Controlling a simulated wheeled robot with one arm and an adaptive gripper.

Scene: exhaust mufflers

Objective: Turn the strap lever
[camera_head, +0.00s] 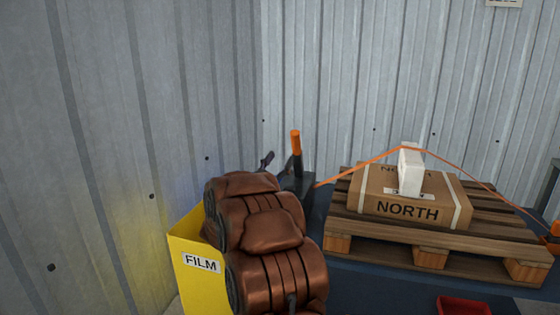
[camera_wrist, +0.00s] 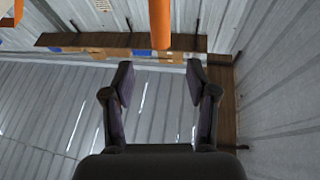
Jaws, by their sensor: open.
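The strap lever has an orange handle (camera_head: 295,143) that stands nearly upright on a dark base (camera_head: 297,182) at the pallet's left side. In the wrist view the orange handle (camera_wrist: 160,22) hangs in from the top edge, lined up with the gap between my fingers and just past their tips. My gripper (camera_wrist: 158,82) is open, and its gap is empty. In the head view only a small dark part of my gripper (camera_head: 266,160) shows, left of the handle; my arm hides the rest. An orange strap (camera_head: 365,165) runs from the base over the load.
A carton marked NORTH (camera_head: 400,210) with a white block (camera_head: 410,170) sits on a wooden pallet (camera_head: 430,257). A yellow bin marked FILM (camera_head: 190,285) stands left, close to my arm. A red tray (camera_head: 463,306) lies in front. Corrugated walls (camera_head: 350,80) close off the back and left.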

